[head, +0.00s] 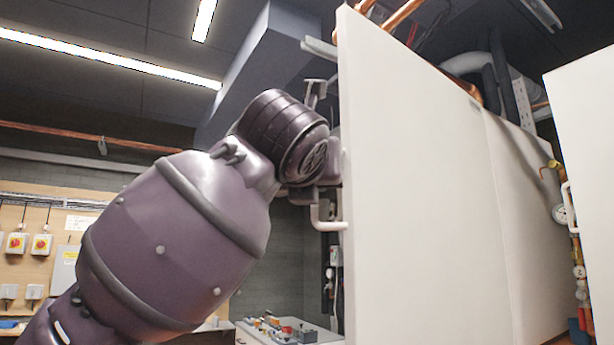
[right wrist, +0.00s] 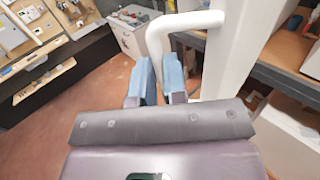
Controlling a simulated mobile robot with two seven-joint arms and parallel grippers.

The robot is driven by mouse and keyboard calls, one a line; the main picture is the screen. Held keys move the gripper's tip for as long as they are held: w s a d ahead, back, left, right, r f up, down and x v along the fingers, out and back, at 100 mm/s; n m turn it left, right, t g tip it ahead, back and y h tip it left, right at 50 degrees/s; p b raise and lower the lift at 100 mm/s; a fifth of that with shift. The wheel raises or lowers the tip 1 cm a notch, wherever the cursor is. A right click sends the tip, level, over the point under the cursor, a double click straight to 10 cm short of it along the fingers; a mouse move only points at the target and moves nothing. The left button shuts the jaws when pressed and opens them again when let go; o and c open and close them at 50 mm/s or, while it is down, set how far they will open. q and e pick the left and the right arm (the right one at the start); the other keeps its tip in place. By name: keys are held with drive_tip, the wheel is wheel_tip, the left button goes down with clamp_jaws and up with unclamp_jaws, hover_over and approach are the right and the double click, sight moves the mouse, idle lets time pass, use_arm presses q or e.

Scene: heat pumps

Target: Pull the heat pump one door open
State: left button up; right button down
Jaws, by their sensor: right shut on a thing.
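The heat pump's large white panel (head: 420,180) fills the middle of the head view, with a vertical seam right of its centre. A white bar handle (head: 328,224) sticks out from its left edge. In the right wrist view the handle (right wrist: 158,36) curves out from a narrow white upright panel (right wrist: 228,50). My right gripper (right wrist: 164,68) has its blue fingers shut on the handle's end. In the head view my purple arm reaches the handle, and its wrist hides most of the gripper. How far the door stands from its frame I cannot tell. My left gripper is not in view.
Another white cabinet (head: 585,150) stands at the right, beside a pipe with gauges (head: 561,214). A low bench with small parts (head: 285,332) is behind my arm. The right wrist view shows shelving (right wrist: 285,90) right of the panel and clear reddish floor (right wrist: 70,110) at left.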

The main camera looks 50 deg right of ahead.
drive_tip(key=shift+s+d+r, duration=0.15)
drive_tip(key=shift+s+d, duration=0.05)
drive_tip(key=c, duration=1.6)
unclamp_jaws()
drive_tip(key=shift+o, duration=0.8)
drive_tip(key=shift+s+d, duration=0.15)
drive_tip(key=shift+d, duration=0.3)
drive_tip(key=shift+a, duration=0.2)
drive_tip(key=shift+a+f, duration=0.1)
drive_tip(key=shift+f, duration=0.1)
